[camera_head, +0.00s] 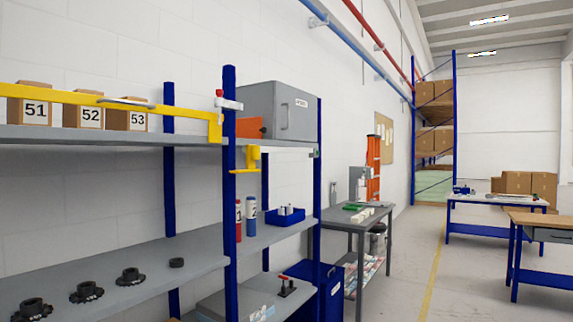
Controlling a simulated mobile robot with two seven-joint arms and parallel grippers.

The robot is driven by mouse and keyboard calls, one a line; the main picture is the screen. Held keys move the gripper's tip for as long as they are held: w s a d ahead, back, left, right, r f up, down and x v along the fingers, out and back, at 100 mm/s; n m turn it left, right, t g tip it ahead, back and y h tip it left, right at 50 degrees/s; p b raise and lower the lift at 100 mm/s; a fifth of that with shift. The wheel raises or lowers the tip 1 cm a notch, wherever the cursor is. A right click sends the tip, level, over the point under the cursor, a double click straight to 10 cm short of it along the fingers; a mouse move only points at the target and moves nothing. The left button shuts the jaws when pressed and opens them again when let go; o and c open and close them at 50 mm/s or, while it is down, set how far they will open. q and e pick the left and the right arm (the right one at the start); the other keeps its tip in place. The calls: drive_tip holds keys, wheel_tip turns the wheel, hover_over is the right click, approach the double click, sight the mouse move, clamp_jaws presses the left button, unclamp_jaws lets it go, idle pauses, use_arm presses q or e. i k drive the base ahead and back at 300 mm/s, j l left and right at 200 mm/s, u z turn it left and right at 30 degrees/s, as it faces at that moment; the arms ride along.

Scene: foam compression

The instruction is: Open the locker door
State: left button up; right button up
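A grey locker-like box (258,100) stands on the upper shelf, between two blue posts. Its front face, which I take to be the door (300,118), is turned toward the right and looks shut. A vertical handle (284,117) is near the door's left edge, and a small white label (301,102) is on the door. Neither of my grippers shows in the head view.
A yellow bar (150,105) runs along the upper shelf before numbered cartons (83,113). An orange item (250,127) sits against the locker's left. The lower shelf holds black round parts (131,277), bottles and a blue bin (285,216). The right floor aisle (405,265) is clear.

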sight(295, 110)
drive_tip(key=i+l, duration=0.35)
drive_tip(key=i, duration=0.25)
drive_tip(key=i+l+u, duration=0.1)
drive_tip(key=i+l, duration=0.2)
drive_tip(key=i, duration=0.25)
